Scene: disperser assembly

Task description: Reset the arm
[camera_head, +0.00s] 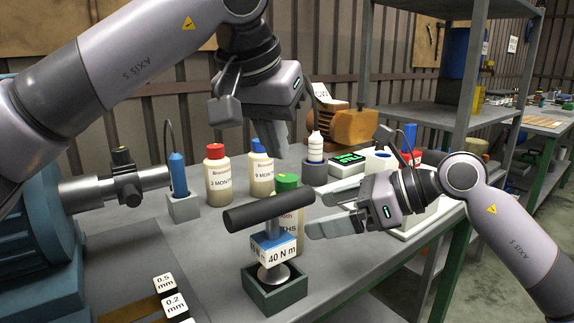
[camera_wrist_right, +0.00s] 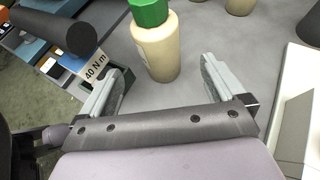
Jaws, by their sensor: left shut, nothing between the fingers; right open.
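My left gripper (camera_head: 275,140) is shut and empty. It hangs pointing down above the workbench, in front of the blue-capped bottle. My right gripper (camera_head: 312,212) is open and points left, and its two fingers also show in the right wrist view (camera_wrist_right: 160,88). A green-capped bottle (camera_wrist_right: 157,45) stands just beyond the space between these fingers; in the head view it is partly hidden behind a torque tool. The tool has a black cylindrical handle (camera_head: 268,211) and a "40 N m" label (camera_head: 281,253), and stands in a dark green square holder (camera_head: 274,289). I cannot tell whether a finger touches it.
A red-capped bottle (camera_head: 218,175) and a blue-capped bottle (camera_head: 261,172) stand behind on the grey workbench. A blue tool stands in a grey block (camera_head: 183,207) at left. Gauge blocks (camera_head: 171,297) lie at front left. A scale with a green display (camera_head: 347,158) stands at back right.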

